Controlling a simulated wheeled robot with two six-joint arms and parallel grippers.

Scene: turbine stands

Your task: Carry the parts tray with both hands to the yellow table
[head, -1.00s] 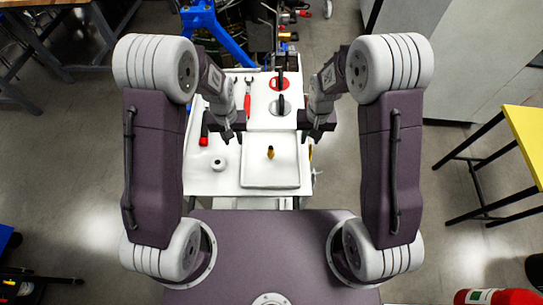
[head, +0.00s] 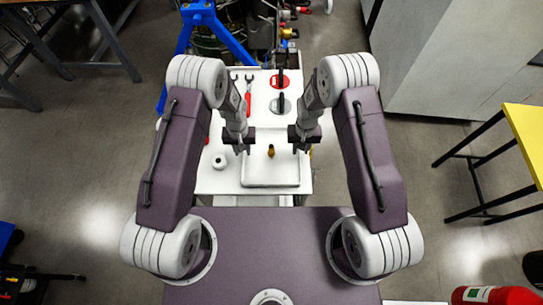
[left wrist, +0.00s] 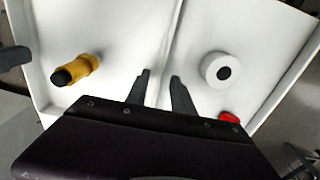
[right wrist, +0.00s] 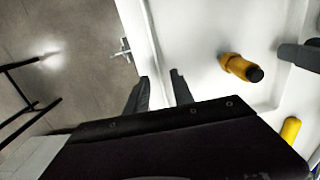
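The parts tray (head: 256,180) is a shallow white tray on the near part of a white work surface. A brass-coloured fitting with a dark end (head: 271,151) stands in it. My left gripper (head: 241,149) is above the tray's left edge; in the left wrist view its open fingers (left wrist: 161,76) straddle the line of the tray rim (left wrist: 172,45). My right gripper (head: 300,149) is above the right edge; its open fingers (right wrist: 158,76) point along that rim (right wrist: 157,48). I cannot tell whether either touches it. The yellow table (head: 525,140) stands at the far right.
A white ring (head: 218,162) lies left of the tray. A fire extinguisher (head: 495,295) is at bottom right. Open floor (head: 435,165) lies between the work surface and yellow table.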

